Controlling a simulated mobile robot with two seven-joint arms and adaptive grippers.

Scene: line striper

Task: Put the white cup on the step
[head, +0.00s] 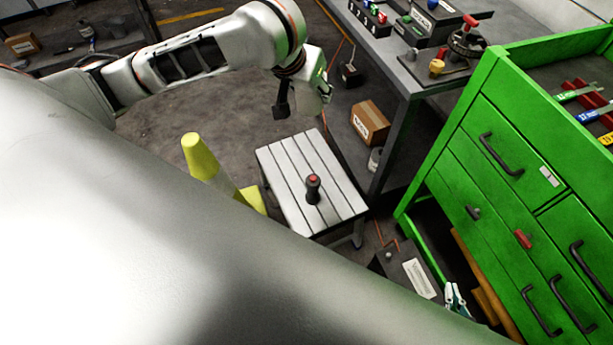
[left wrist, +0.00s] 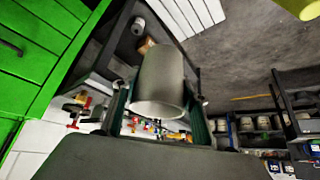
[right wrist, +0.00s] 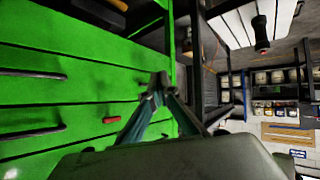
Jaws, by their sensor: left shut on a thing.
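The white cup (left wrist: 160,82) is between the fingers of my left gripper (left wrist: 160,108) in the left wrist view, looking greyish in the shade. In the head view my left gripper (head: 303,92) is shut on it, up in the air beyond the far side of the step; the cup is hard to make out there. The step (head: 275,160) is a low white slatted stool, with a dark red-topped object (head: 313,190) standing upright on it. My right gripper (right wrist: 157,88) has its fingertips together and empty, in front of the green cabinet; it also shows at the lower right in the head view (head: 455,297).
A yellow cone (head: 200,160) stands left of the step. The green drawer cabinet (head: 480,180) is at the right. The step's slats around the dark object are bare.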

